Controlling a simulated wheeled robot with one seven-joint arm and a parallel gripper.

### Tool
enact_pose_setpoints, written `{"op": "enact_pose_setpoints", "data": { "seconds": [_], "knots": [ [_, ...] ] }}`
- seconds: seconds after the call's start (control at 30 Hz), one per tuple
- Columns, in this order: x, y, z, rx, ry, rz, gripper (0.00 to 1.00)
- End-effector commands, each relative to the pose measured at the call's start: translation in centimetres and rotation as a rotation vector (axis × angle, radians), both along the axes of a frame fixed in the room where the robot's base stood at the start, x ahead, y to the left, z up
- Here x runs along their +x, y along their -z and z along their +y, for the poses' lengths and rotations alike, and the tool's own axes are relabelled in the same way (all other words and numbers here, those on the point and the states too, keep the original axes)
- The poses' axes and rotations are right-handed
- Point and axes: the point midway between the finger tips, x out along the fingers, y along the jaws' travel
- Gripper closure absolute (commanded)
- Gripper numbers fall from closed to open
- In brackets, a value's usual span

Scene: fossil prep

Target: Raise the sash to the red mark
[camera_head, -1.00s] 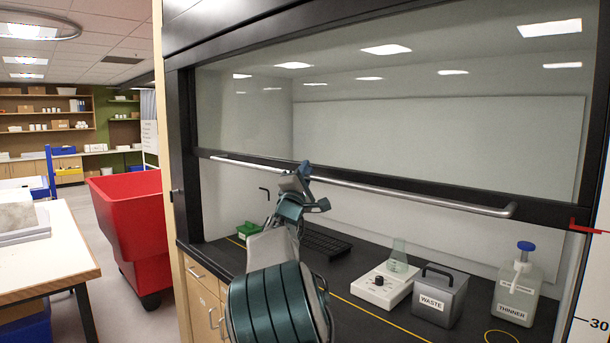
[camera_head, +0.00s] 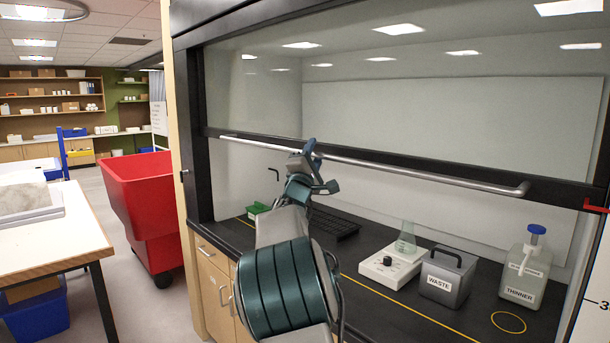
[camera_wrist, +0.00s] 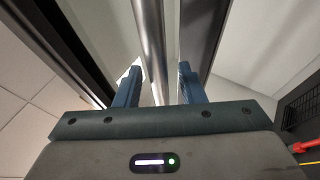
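The fume hood sash (camera_head: 420,100) is a clear pane with a black bottom rail (camera_head: 260,136) and a long silver handle bar (camera_head: 430,172). The sash is partly raised, with an open gap above the worktop. The red mark (camera_head: 595,207) is on the right jamb, and in the head view it appears about level with the right end of the rail. My gripper (camera_head: 311,150) is at the bar, left of its middle. In the wrist view, the bar (camera_wrist: 150,40) runs between the two blue fingers of my gripper (camera_wrist: 158,86); they are apart, with a visible gap on the right.
A red bin (camera_head: 140,205) and a table (camera_head: 60,240) stand left, with floor between.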

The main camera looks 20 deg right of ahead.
Motion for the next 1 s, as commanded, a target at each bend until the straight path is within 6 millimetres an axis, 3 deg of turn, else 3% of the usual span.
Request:
{"op": "enact_pose_setpoints", "data": {
  "seconds": [0.6, 1.0],
  "knots": [
    [-7.0, 5.9, 6.7, 0.001, -0.003, 0.000, 0.64],
    [-7.8, 6.4, 7.5, 0.000, -0.002, -0.001, 0.64]
  ]
}}
